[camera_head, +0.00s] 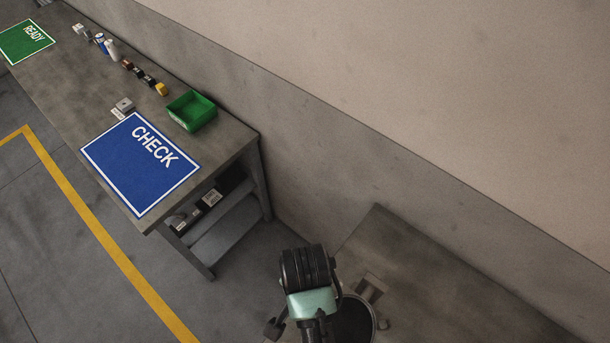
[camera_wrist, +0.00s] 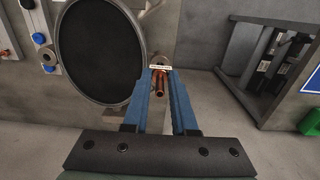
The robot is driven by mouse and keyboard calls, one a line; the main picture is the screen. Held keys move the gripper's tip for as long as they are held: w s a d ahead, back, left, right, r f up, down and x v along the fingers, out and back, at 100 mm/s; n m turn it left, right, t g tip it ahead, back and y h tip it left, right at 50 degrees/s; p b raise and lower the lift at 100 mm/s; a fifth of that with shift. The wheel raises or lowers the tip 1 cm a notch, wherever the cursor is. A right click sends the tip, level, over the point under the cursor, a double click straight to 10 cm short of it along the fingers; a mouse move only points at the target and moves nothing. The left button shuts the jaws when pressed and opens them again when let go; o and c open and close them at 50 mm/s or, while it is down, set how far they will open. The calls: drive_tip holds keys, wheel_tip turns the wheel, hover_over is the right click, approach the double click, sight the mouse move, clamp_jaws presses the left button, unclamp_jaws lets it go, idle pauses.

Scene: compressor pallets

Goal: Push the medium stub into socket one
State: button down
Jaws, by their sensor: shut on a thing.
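My gripper (camera_wrist: 160,78) shows in the wrist view as two blue fingers, shut on a copper-coloured stub (camera_wrist: 160,88). The stub is a short tube between the fingertips, with one open end facing the camera. A small pale label lies across the fingertips; its text is too small to read. Just past the tips is a round grey ring-like fitting (camera_wrist: 158,61), partly hidden by the label and fingers. I cannot tell whether it is socket one, or whether the stub touches it. In the head view, my arm hides the gripper and stub.
A large black disc with a grey rim (camera_wrist: 103,52) stands close left of the fingers. Blue caps (camera_wrist: 38,38) sit on fittings at far left. In the head view, a bench (camera_head: 226,148) with a blue CHECK mat (camera_head: 130,178) and green bin (camera_head: 192,111) stands left.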

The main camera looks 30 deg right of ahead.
drive_tip(key=shift+f+b, duration=0.75)
drive_tip(key=shift+f, duration=0.55)
drive_tip(key=c, duration=0.6)
unclamp_jaws()
drive_tip(key=shift+c, duration=0.2)
drive_tip(key=shift+r, duration=0.1)
